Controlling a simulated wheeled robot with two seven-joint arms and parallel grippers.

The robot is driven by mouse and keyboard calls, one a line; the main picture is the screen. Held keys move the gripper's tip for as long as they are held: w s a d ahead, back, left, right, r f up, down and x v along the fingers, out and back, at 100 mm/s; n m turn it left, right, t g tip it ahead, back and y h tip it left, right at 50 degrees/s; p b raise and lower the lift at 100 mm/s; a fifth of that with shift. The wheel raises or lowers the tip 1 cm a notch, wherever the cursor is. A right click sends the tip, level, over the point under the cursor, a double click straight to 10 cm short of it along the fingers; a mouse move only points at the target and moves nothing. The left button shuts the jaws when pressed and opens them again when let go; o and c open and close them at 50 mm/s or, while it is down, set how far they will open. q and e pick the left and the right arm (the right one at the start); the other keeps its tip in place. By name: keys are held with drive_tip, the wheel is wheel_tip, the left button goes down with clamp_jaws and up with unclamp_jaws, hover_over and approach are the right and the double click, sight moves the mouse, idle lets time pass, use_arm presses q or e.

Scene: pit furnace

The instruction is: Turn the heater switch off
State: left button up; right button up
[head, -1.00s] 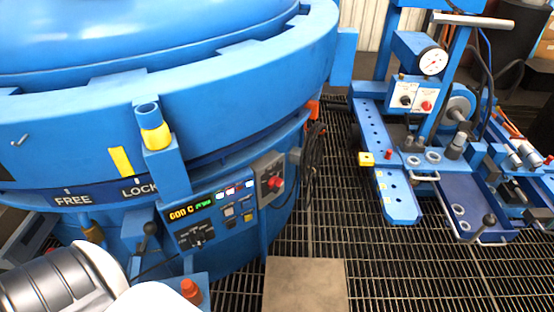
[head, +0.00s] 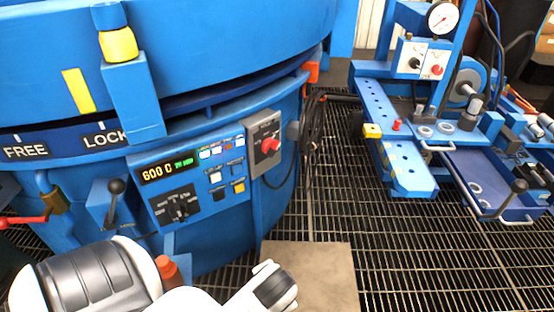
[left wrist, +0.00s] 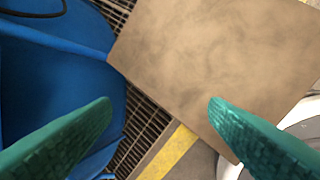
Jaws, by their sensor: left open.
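The blue furnace's control panel (head: 195,180) is in the head view, left of the middle, with a lit display (head: 167,171) and small coloured buttons. Its dark dial with a black knob (head: 180,206) is at the lower left. A grey box with a red rotary switch (head: 270,146) is mounted to the right of the panel. I cannot tell from labels which is the heater switch. My left gripper (left wrist: 159,100) shows two green fingers spread wide and empty in the left wrist view, over the floor and apart from the panel. My right gripper is not seen.
A brown plate (head: 312,275) lies on the grated floor in front of the furnace. A black-knobbed lever (head: 115,188) and an orange-red cap (head: 168,268) stand near the panel. A blue bench with a gauge (head: 442,18) stands at right. Open grating lies between.

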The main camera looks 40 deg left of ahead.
use_arm(q)
drive_tip(key=w+a+r+m+y, duration=0.2)
drive_tip(key=w+a+y, duration=0.35)
drive_tip(key=w, duration=0.25)
drive_tip(key=m+g+y, duration=0.3)
drive_tip(key=m+y, duration=0.2)
drive_tip(key=y, duration=0.4)
approach(275, 150)
drive_tip(key=a+b, duration=0.1)
drive_tip(key=a, duration=0.3)
drive_tip(key=a+b, duration=0.1)
drive_tip(key=a, duration=0.3)
drive_tip(key=shift+w+a+f, duration=0.15)
drive_tip(key=shift+a, duration=0.45)
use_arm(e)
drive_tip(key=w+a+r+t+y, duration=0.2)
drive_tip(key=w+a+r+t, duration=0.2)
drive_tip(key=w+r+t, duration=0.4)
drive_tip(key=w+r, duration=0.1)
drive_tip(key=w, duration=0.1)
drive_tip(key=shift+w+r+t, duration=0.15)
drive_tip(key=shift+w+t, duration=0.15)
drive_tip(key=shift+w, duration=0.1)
use_arm(q)
drive_tip(key=c, duration=1)
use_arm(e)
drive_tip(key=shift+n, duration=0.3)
